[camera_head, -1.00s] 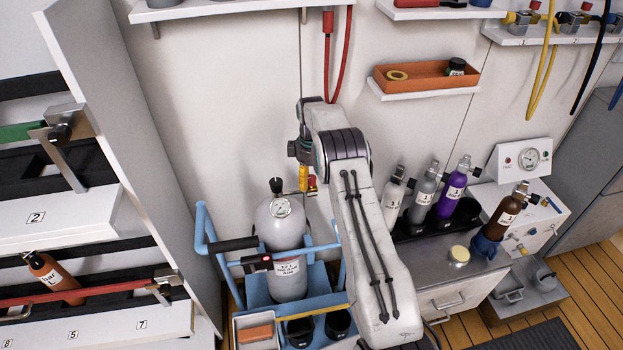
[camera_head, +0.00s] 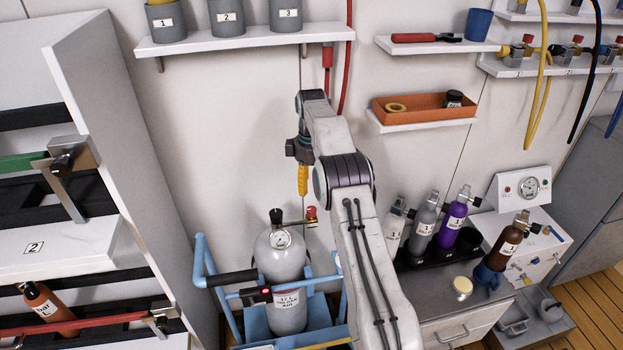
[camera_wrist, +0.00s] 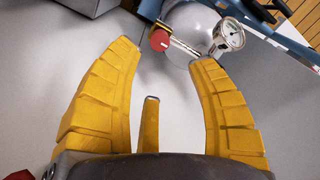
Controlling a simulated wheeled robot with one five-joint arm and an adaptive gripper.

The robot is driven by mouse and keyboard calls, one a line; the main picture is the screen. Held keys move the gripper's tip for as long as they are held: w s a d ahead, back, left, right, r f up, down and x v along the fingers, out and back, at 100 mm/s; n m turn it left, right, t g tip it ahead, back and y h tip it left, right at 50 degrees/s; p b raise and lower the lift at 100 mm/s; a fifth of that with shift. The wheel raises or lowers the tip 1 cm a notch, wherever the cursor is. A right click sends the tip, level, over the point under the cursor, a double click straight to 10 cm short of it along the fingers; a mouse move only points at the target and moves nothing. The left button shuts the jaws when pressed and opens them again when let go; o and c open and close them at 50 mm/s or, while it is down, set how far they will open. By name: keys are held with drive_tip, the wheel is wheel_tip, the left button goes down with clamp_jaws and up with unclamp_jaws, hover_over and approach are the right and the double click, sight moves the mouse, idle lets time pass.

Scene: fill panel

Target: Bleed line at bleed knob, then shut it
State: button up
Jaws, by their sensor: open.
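A red knob (camera_head: 311,212) sits at the end of a side stem on the valve of a large grey cylinder (camera_head: 283,262). No label on the knob can be read. A round gauge (camera_head: 282,240) is on the same valve. My gripper (camera_head: 303,191) has yellow fingers and is open above and slightly left of the knob. In the wrist view the knob (camera_wrist: 160,40) shows beyond and between the spread fingertips (camera_wrist: 165,54), with nothing held. The gauge (camera_wrist: 230,36) shows beyond the right fingertip.
The cylinder stands in a blue trolley (camera_head: 203,262). A white shelf rack (camera_head: 120,120) is at the left. Small cylinders, including a purple one (camera_head: 452,217), stand on the right counter near a gauge panel (camera_head: 518,190). A red hose (camera_head: 346,60) hangs behind my arm. Wall shelves are above.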

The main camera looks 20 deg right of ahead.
drive_tip(key=shift+r, duration=0.7)
idle(1.4)
drive_tip(key=p, duration=0.2)
hover_over(311, 209)
wheel_tip(311, 209, down, 4)
drive_tip(key=shift+f, duration=4)
drive_tip(key=shift+c, duration=0.3)
clamp_jaws()
